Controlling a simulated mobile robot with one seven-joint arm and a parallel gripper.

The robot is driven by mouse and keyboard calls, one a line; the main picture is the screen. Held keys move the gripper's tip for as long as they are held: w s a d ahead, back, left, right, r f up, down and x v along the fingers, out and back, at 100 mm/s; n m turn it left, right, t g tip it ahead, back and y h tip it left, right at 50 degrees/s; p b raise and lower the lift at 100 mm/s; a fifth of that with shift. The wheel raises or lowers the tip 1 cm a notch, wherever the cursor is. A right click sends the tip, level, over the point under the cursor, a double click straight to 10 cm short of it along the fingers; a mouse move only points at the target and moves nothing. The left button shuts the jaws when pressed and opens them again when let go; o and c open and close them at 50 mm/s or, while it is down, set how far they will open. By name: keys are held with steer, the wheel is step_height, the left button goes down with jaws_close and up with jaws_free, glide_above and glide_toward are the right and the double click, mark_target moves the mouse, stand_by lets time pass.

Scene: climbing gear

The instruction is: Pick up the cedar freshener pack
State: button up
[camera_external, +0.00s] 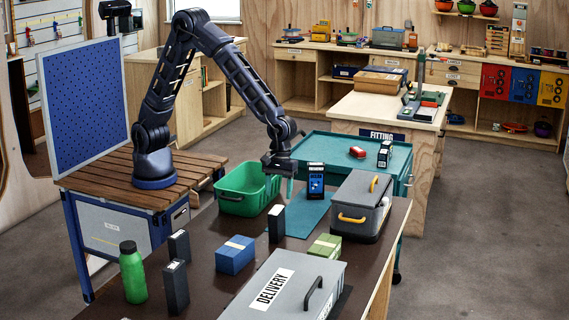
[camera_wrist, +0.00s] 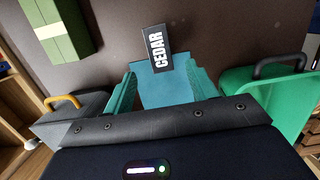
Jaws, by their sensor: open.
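The cedar freshener pack is a small dark upright box (camera_wrist: 153,50) with CEDAR in white letters, at the top centre of the wrist view. In the external view, a dark upright box (camera_external: 276,225) between the green crate and the grey case appears to be the same pack. My gripper (camera_external: 280,172) hangs above and behind it. In the wrist view my gripper (camera_wrist: 163,75) has its two teal fingers apart with no object held. The pack shows just beyond the fingertips; contact is not visible.
A green crate (camera_external: 231,204) stands left and a grey case (camera_external: 345,218) with yellow handle right. A blue box (camera_external: 235,258), green box (camera_external: 325,249), two other dark boxes (camera_external: 179,245) (camera_external: 175,289), a green bottle (camera_external: 133,275) and a DELIVERY box (camera_external: 300,270) stand nearer. A teal mat (camera_external: 303,221) lies behind.

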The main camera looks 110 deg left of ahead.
mark_target(276, 218)
steer(key=f, duration=0.3)
steer(key=d+f, duration=0.1)
steer(key=f, duration=0.2)
steer(key=d+f, duration=0.1)
steer(key=f, duration=0.3)
steer(key=shift+c, duration=0.5)
steer(key=c, duration=1)
